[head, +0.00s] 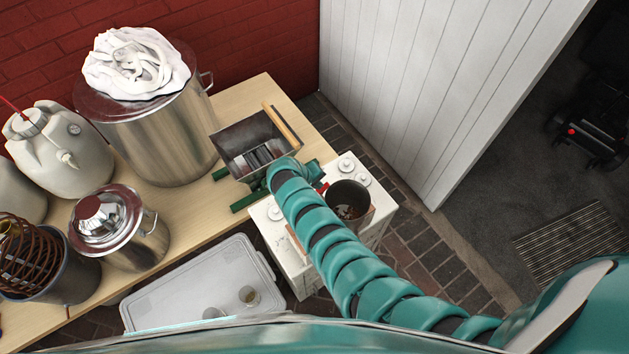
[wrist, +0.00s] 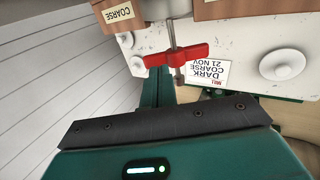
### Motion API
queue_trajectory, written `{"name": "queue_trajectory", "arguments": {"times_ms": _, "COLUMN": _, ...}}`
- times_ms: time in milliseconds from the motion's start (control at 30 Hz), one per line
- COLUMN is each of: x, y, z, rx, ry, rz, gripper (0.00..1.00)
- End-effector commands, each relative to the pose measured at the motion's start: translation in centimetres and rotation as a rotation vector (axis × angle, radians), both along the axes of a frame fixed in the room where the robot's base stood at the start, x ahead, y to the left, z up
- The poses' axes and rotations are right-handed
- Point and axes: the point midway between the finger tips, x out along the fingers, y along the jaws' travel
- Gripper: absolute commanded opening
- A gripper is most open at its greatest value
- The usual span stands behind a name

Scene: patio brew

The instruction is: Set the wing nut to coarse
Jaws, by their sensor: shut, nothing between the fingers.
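The red wing nut (wrist: 178,55) sits on a metal rod in the wrist view, with its wings lying roughly sideways, the left one slightly lower. A wooden block at the upper left carries a "COARSE" label (wrist: 120,14). My gripper (wrist: 159,72) is shut and empty, its fingertips just below the left wing; I cannot tell whether they touch it. In the head view my gripper (head: 314,172) is at the right side of the metal hopper of the mill (head: 228,141). A bit of the red wing nut (head: 323,188) shows beside it.
White round knobs (wrist: 283,64) stick out nearby. A dark pot (head: 348,199) stands on the white unit. A large steel pot (head: 165,140) stands on the wooden table (head: 190,238).

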Motion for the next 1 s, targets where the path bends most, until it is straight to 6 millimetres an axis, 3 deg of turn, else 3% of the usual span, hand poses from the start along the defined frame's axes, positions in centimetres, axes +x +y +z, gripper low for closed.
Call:
{"name": "queue_trajectory", "arguments": {"times_ms": 400, "x": 0.4, "y": -0.7, "z": -1.4, "rx": -0.003, "ry": 0.002, "rz": -0.002, "gripper": 0.00}}
{"name": "queue_trajectory", "arguments": {"times_ms": 1000, "x": 0.6, "y": -0.8, "z": -1.7, "rx": 0.000, "ry": 0.000, "rz": -0.001, "gripper": 0.00}}
